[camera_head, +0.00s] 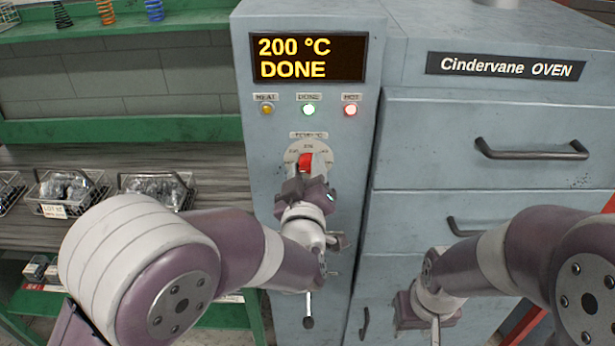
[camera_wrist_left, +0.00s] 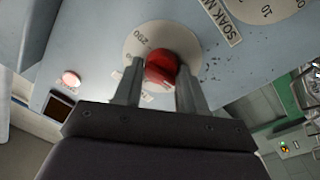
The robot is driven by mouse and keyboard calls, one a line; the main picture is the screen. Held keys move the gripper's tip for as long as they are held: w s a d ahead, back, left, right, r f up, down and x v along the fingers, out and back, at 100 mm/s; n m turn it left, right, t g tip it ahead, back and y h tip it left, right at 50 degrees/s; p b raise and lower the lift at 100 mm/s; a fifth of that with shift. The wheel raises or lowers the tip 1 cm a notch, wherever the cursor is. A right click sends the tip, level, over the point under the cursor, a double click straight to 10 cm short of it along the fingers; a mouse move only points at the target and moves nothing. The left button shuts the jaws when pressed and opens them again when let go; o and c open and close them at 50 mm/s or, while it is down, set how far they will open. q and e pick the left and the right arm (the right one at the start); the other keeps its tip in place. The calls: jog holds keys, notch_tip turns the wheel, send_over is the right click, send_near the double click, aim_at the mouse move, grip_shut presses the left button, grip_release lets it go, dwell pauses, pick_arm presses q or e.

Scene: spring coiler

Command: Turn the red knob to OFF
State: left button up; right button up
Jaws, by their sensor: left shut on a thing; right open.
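The red knob (camera_head: 306,162) sits on a pale round dial (camera_head: 326,155) on the oven's grey control panel, below the display. In the left wrist view the red knob (camera_wrist_left: 161,67) lies between the two fingers of my left gripper (camera_wrist_left: 157,80), which is shut on it. In the head view my left gripper (camera_head: 305,182) reaches the knob from below and covers the lower dial. The dial's OFF mark cannot be read. My right gripper (camera_head: 434,338) is low at the right, in front of the oven drawers, and its fingers are mostly cut off by the frame.
The display (camera_head: 307,57) reads 200 °C DONE. Oven drawers with a dark handle (camera_head: 531,151) stand right. Wire baskets (camera_head: 67,190) sit on a shelf left. A lever (camera_head: 308,318) hangs below the dial.

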pick_arm(q)
jog(key=shift+f, duration=0.15)
jog(key=o, duration=1)
jog(key=s, duration=0.4)
jog(key=s+b, duration=0.1)
jog(key=s, duration=0.3)
jog(key=s+b, duration=0.1)
jog(key=s, duration=0.3)
jog(key=shift+s+a+f, duration=0.3)
jog(key=shift+s, duration=0.05)
